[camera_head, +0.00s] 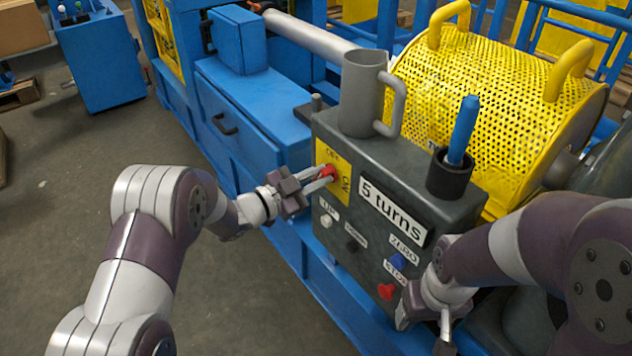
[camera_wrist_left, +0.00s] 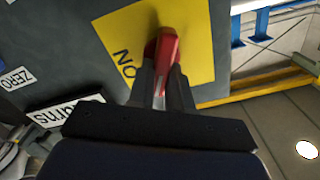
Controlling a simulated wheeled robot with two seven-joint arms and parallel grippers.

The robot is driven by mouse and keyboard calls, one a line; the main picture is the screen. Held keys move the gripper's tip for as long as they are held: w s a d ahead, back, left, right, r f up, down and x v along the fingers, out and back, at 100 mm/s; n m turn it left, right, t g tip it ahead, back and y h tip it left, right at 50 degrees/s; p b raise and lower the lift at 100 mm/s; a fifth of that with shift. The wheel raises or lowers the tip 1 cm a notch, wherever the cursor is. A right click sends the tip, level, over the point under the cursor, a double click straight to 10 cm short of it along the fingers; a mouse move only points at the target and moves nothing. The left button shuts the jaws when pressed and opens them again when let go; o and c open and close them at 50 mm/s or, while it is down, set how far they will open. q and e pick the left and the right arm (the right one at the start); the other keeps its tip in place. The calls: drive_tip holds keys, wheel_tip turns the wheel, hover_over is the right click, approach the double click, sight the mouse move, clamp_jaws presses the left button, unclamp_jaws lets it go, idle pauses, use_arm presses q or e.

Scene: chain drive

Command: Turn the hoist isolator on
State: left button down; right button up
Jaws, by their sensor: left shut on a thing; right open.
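The hoist isolator is a red handle (camera_head: 327,171) on a yellow plate (camera_head: 335,188) marked OFF and ON, on the left face of the grey control box (camera_head: 345,240). My left gripper (camera_head: 318,180) is shut on the red handle. In the left wrist view the red handle (camera_wrist_left: 165,55) shows between the fingers (camera_wrist_left: 163,90), against the yellow plate (camera_wrist_left: 125,30) with ON partly visible beside it. The fingers hide part of the handle, and I cannot tell exactly which mark it points to. My right gripper (camera_head: 425,310) is open near the box's lower right, its fingers partly hidden.
A grey mug (camera_head: 362,95) and a black cup with a blue marker (camera_head: 463,130) stand on the box. Its face carries a "5 turns" display (camera_head: 393,212), a blue button (camera_head: 398,261) and a red button (camera_head: 386,291). A yellow mesh guard (camera_head: 490,90) stands behind.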

use_arm(q)
drive_tip(key=m+b, duration=0.5)
drive_tip(key=m, duration=0.1)
drive_tip(key=f+m+b, duration=0.1)
drive_tip(key=m+b, duration=0.2)
drive_tip(key=shift+s+d+m+b, duration=0.2)
drive_tip(key=shift+m+b, duration=1.4)
drive_tip(key=shift+r, duration=0.1)
drive_tip(key=c, duration=1)
unclamp_jaws()
drive_tip(key=shift+c, duration=0.2)
